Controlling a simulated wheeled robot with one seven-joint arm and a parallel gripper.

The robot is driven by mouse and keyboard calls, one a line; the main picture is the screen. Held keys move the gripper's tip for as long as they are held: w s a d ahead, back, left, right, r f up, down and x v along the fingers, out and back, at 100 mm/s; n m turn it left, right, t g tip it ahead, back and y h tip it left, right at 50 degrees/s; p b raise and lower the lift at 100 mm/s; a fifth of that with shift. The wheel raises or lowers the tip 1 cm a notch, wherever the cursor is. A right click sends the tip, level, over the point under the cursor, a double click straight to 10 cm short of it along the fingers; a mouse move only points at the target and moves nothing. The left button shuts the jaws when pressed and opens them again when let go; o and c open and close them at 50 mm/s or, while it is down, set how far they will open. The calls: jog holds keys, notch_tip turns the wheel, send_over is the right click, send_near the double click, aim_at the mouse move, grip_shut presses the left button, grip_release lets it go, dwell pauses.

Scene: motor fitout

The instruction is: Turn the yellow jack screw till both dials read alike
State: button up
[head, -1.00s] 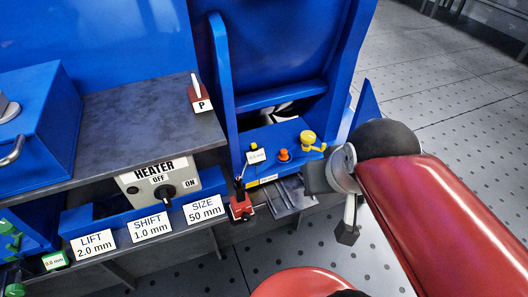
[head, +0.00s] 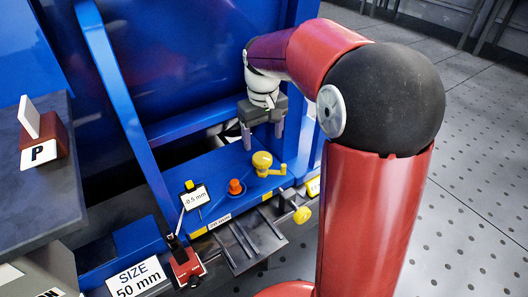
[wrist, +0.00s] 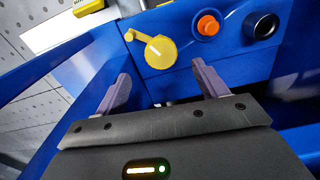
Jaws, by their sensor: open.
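A yellow cranked screw head (head: 262,160) with a small side handle stands on the blue motor foot (head: 220,165); it also shows in the wrist view (wrist: 160,51). My gripper (head: 263,138) is open, pointing down just above and behind this yellow head in the head view. In the wrist view its two fingers (wrist: 160,78) are spread and empty, short of the yellow head. A readout card (head: 196,198) seems to say -0.5 mm. A small red stand (head: 186,266) with a thin rod is in front of it. I cannot make out a second reading.
An orange knob (head: 235,186) sits left of the yellow head. Another yellow knob (head: 301,215) is at the lower front edge. A blue upright (head: 125,110) and diagonal brace close in the left side. A SIZE 50 mm sign (head: 138,278) is at lower left. Open floor lies right.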

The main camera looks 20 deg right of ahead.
aim_at(263, 158)
notch_tip(263, 158, down, 7)
jog(key=shift+s+f+b, duration=0.1)
jog(key=shift+b, duration=0.75)
jog(key=c, duration=1)
